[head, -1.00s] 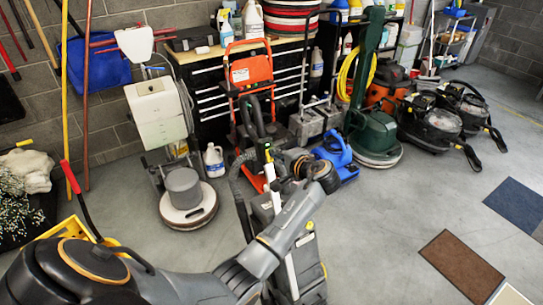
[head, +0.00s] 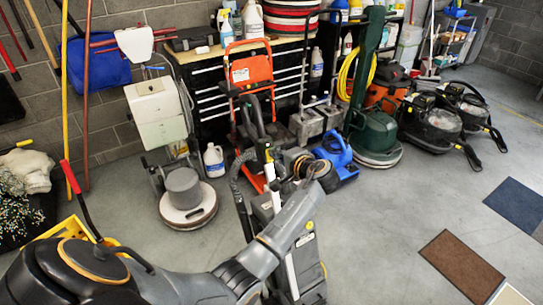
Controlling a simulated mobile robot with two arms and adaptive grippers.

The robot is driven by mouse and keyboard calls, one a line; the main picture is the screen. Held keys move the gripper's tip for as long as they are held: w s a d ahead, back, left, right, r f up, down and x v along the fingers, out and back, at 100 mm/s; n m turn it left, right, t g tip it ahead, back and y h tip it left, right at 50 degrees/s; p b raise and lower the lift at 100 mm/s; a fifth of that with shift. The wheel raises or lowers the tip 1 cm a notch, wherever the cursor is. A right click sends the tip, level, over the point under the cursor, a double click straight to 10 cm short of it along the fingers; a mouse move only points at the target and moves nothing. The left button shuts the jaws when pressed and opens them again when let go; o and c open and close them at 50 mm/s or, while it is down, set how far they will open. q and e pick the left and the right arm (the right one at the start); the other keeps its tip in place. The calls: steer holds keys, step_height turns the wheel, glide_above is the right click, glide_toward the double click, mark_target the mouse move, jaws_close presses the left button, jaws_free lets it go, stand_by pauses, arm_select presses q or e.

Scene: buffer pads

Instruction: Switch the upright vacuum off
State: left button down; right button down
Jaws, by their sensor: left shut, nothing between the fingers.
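The upright vacuum (head: 305,262) stands at the bottom middle of the head view, grey and black with a pale stem. My left gripper (head: 288,171) is shut and empty, close to the right of the handle. I cannot tell whether it touches. My right gripper is not in view.
A white floor machine (head: 187,203) stands to the left, and a blue blower (head: 338,157) and a green floor machine (head: 374,137) stand behind to the right. A yellow mop bucket (head: 75,230) is at the left. Open floor lies to the right, with a brown mat (head: 461,268).

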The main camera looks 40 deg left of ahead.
arm_select(q)
steer(key=shift+w+a+f, duration=0.15)
steer(key=shift+a, duration=0.3)
steer(key=p+v, duration=0.3)
steer(key=v, duration=0.3)
stand_by(0.5)
stand_by(0.4)
